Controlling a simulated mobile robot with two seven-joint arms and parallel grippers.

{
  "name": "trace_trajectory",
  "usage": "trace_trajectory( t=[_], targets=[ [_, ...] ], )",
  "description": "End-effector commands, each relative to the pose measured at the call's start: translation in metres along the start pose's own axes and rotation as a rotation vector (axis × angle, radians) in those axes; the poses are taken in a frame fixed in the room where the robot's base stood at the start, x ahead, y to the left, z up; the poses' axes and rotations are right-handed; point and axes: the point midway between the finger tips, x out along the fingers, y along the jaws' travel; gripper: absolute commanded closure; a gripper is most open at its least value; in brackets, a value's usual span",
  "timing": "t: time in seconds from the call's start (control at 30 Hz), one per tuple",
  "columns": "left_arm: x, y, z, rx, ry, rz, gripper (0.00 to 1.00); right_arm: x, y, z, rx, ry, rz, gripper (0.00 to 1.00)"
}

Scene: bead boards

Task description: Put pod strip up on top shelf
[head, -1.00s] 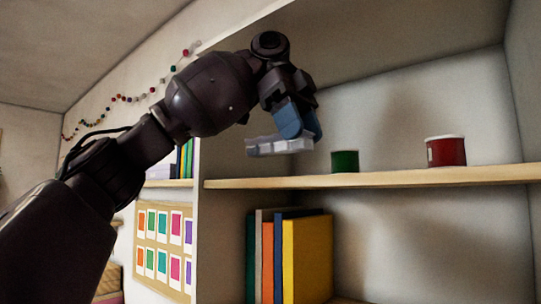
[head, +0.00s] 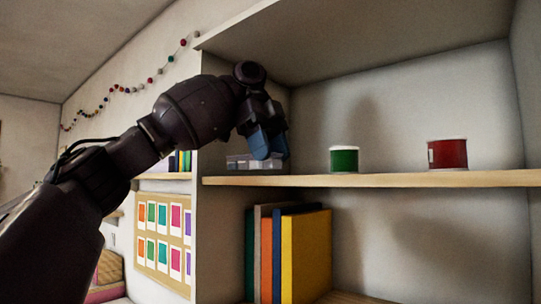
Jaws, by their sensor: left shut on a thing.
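The pod strip (head: 239,162), a pale, low row of small compartments, is at the left end of the top shelf (head: 370,180) in the head view. It is level and just above or touching the board; I cannot tell which. My left gripper (head: 268,148), with blue fingers, comes down on the strip from above and is shut on it. The fingers hide part of the strip. My right gripper is not in view.
A green tin (head: 344,159) and a red tin (head: 447,154) stand on the same shelf to the right. Several upright books (head: 306,255) fill the left of the shelf below. The board between strip and green tin is clear.

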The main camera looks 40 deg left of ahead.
Motion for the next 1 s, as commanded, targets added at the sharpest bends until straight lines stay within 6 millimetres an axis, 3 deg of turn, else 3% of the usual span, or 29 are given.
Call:
trace_trajectory(
  t=[0.6,0.63,0.77,1.0],
  targets=[
    [0.0111,0.0004,0.0047,-0.001,0.001,-0.001,0.83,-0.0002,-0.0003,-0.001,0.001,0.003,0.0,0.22],
    [0.011,0.0004,0.0046,-0.001,0.001,-0.002,0.51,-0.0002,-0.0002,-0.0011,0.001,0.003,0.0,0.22],
    [0.0108,0.0004,0.0044,-0.001,0.001,-0.002,0.31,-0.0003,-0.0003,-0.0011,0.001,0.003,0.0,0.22],
    [0.0107,0.0003,0.0044,-0.001,0.001,-0.001,0.28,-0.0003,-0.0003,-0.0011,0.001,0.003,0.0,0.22]
  ],
)
